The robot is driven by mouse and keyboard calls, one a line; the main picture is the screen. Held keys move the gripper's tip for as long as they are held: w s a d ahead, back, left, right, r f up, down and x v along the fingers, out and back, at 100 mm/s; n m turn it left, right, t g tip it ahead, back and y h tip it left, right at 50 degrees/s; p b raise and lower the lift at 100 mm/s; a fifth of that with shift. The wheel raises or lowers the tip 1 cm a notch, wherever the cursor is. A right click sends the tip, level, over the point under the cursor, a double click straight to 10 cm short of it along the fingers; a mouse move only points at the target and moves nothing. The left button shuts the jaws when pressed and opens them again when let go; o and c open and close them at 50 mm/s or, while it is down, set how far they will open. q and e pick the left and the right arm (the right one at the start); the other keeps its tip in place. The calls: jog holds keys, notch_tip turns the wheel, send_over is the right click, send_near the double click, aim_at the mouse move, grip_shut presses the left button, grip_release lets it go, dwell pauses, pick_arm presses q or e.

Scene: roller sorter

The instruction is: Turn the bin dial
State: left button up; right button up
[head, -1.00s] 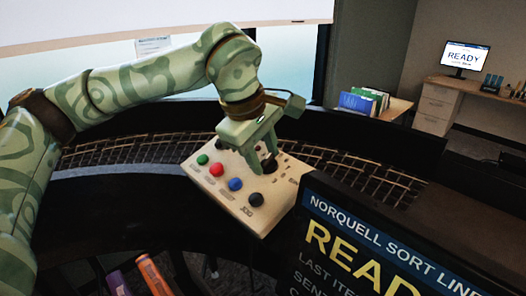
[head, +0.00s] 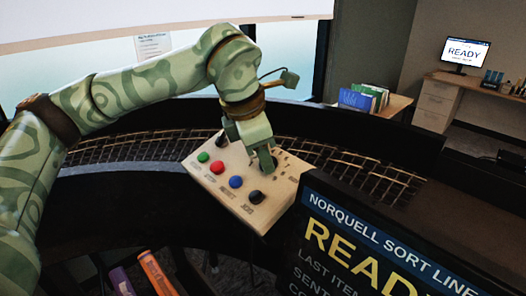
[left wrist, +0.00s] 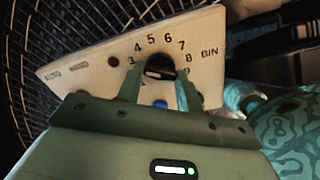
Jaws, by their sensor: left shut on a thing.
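The cream control panel (head: 228,197) stands mid-picture in the head view, tilted. My left gripper (head: 268,167) comes down on its upper right part, where it mostly hides the dial. In the left wrist view, the dark round bin dial (left wrist: 161,62) sits between the two fingers of my left gripper (left wrist: 160,76), which is shut on it. Numbers from 3 to 8 curve around the dial, with BIN printed at the right. I cannot tell which number the dial points to. My right gripper is not in view.
A dark screen reading READY (head: 350,245) stands close at the lower right. The roller track (head: 130,150) curves behind the panel.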

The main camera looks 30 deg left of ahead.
pick_arm(q)
jog(key=n, duration=0.6)
jog(key=shift+b, duration=0.35)
jog(key=n, duration=0.5)
jog(key=shift+d+n+b, duration=0.1)
jog(key=shift+n+b, duration=0.25)
jog(key=shift+n, duration=0.05)
jog(key=o, duration=1)
jog(key=p+v, duration=0.2)
jog(key=v, duration=1.4)
jog(key=shift+s+r, duration=0.1)
jog(key=shift+r, duration=0.05)
